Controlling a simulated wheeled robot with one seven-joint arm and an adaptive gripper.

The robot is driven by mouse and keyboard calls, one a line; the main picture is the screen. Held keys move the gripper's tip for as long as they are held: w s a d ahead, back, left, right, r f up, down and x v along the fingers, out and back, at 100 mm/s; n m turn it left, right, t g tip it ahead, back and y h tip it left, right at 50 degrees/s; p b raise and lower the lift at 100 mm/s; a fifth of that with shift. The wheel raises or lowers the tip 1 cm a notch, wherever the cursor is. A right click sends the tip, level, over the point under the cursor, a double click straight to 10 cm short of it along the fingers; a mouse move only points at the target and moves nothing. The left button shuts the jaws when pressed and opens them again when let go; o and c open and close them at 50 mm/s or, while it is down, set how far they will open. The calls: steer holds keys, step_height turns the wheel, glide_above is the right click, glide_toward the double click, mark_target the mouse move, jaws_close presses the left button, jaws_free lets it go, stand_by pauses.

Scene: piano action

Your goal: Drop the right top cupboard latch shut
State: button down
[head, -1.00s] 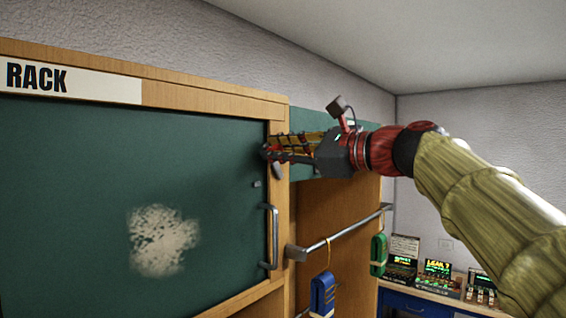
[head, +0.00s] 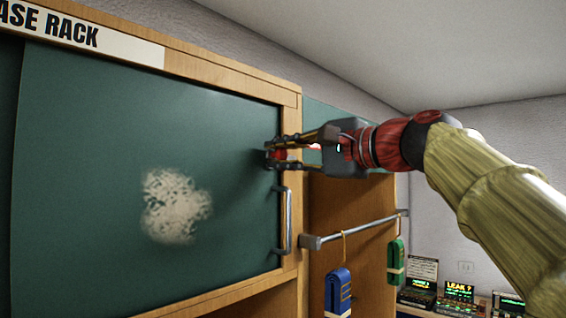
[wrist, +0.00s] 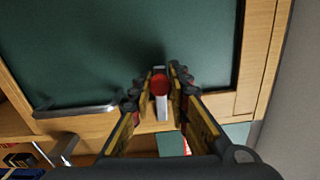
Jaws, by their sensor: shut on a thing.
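The green cupboard door (head: 90,170) with a wooden frame fills the left of the head view and looks closed. The latch, a red round knob (wrist: 159,85) on a pale grey bar (wrist: 162,108), is at the door's right edge. My gripper (head: 280,154) is at that edge, above the door handle (head: 286,222). In the wrist view my gripper (wrist: 160,90) has its fingers on both sides of the red knob, shut on it. The fingers partly hide the latch in the head view, so how its bar is seated cannot be told.
A metal rail (head: 355,231) to the right of the door carries a blue hanging item (head: 338,290) and a green one (head: 396,262). Small lit display boxes (head: 455,297) stand at the lower right. The space above my arm is clear.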

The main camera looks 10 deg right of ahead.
steer(key=shift+f+n+b, duration=0.4)
steer(key=shift+n, duration=0.2)
steer(key=c, duration=1.7)
jaws_free()
steer(key=v, duration=1.2)
